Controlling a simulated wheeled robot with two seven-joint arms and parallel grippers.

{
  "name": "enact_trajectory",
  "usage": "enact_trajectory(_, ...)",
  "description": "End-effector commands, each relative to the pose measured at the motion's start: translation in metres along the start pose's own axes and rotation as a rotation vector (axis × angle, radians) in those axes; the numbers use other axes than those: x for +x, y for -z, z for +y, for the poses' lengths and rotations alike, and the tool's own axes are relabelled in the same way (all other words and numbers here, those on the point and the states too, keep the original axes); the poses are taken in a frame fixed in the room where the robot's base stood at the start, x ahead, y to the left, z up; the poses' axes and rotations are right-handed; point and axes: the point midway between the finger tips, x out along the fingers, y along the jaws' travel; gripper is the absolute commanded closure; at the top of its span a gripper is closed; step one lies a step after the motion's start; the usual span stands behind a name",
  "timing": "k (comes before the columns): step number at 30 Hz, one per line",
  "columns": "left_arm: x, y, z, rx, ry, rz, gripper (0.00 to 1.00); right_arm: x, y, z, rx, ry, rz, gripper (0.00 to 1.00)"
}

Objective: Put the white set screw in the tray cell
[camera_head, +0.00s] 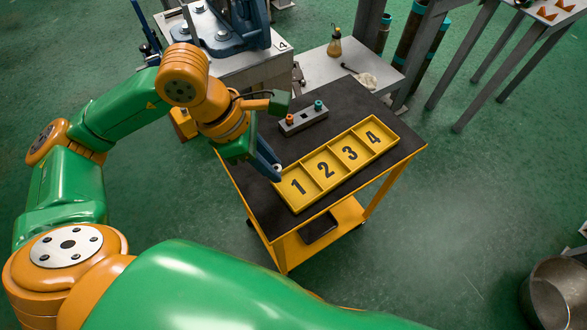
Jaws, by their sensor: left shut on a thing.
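The yellow tray (307,204) lies on the dark top of the cart, with cells numbered 1 to 4 running from near left to far right. My left gripper (276,172) is over the tray's left end, close to the outer edge of cell 1. It is shut on the white set screw (278,167), a small pale spot at the fingertips, mostly hidden by the fingers. I cannot tell how high the fingertips are above the tray. The visible cells look empty. My right gripper is not in view.
A grey block (303,122) holding an orange and a teal screw stands behind the tray on the cart (345,101). A bench with a blue vise (225,30) is behind my left arm. A metal bucket (553,296) stands at the lower right.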

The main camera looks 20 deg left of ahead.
Motion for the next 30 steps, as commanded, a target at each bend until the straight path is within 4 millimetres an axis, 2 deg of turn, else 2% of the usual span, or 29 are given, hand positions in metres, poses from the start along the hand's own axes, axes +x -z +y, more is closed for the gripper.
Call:
enact_trajectory(1,0.016,-0.003,0.003,-0.002,0.009,0.001,1.00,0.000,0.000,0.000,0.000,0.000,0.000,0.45)
enact_trajectory(3,0.036,-0.007,0.010,-0.002,0.007,0.001,1.00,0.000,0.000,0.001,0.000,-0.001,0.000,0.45)
enact_trajectory(9,0.069,-0.015,0.022,0.000,0.003,0.001,1.00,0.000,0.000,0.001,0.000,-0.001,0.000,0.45)
enact_trajectory(12,0.089,-0.006,0.023,-0.002,0.003,0.004,1.00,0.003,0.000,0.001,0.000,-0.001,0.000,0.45)
enact_trajectory(15,0.098,-0.002,0.023,-0.001,0.000,0.003,1.00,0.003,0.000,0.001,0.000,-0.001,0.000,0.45)
enact_trajectory(25,0.101,-0.001,0.024,0.000,-0.002,0.001,1.00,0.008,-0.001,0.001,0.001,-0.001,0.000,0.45)
enact_trajectory(26,0.101,-0.001,0.024,0.000,-0.002,0.001,0.74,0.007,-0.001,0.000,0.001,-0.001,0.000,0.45)
enact_trajectory(27,0.100,-0.001,0.024,0.000,-0.002,0.001,0.63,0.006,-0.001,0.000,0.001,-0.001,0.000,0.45)
enact_trajectory(29,0.099,-0.001,0.024,0.000,-0.002,0.001,0.47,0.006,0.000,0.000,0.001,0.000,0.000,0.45)
enact_trajectory(30,0.099,-0.001,0.024,0.000,-0.001,0.001,0.47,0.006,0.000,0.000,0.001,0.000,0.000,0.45)
